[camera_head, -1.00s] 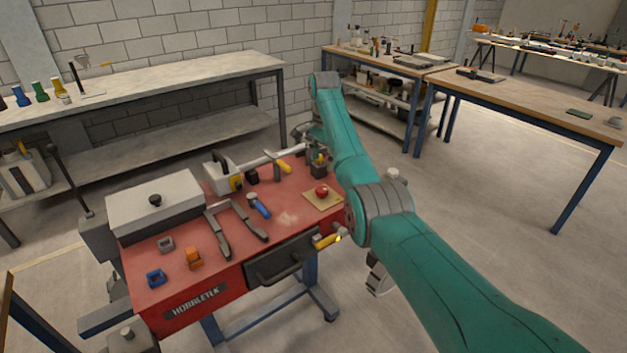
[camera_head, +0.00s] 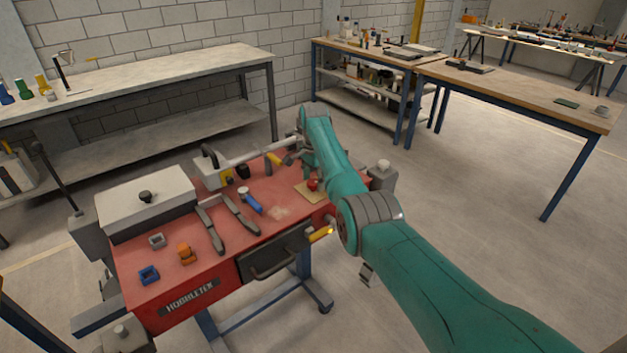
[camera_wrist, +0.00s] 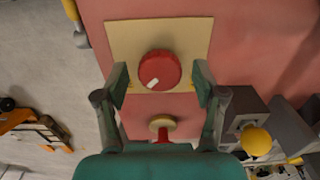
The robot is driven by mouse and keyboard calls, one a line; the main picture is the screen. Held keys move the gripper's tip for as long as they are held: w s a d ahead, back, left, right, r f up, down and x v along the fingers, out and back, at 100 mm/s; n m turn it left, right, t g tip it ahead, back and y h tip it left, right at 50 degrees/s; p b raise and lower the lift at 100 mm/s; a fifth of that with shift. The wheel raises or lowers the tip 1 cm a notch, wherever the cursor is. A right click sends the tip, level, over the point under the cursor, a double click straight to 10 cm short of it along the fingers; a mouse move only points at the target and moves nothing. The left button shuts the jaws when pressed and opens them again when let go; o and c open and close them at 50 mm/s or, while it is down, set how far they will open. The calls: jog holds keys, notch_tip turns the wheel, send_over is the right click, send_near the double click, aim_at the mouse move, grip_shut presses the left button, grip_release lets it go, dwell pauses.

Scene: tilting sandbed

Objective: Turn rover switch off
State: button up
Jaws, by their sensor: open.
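The rover switch looks to be the red round knob (camera_wrist: 160,70) with a white mark, on a tan square plate (camera_wrist: 192,30) on the red bench top. In the wrist view my gripper (camera_wrist: 161,80) is open, with one finger on each side of the knob; I cannot tell whether they touch it. The white mark points to the lower left. In the head view the knob (camera_head: 313,184) is partly covered by my arm, and the plate (camera_head: 301,189) shows beside it. My gripper's fingers are hidden in the head view.
The red bench (camera_head: 220,262) carries a grey box (camera_head: 145,205), black tongs (camera_head: 238,215), a blue-handled tool (camera_head: 251,202) and small orange and blue blocks. In the wrist view a smaller red knob (camera_wrist: 163,122) sits below the plate, and a yellow ball-topped part (camera_wrist: 256,141) stands at lower right.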

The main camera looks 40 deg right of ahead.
jog(key=c, duration=1.1)
jog(key=shift+c, duration=0.2)
jog(key=shift+n, duration=0.4)
jog(key=n, duration=1.3)
jog(key=shift+n, duration=2)
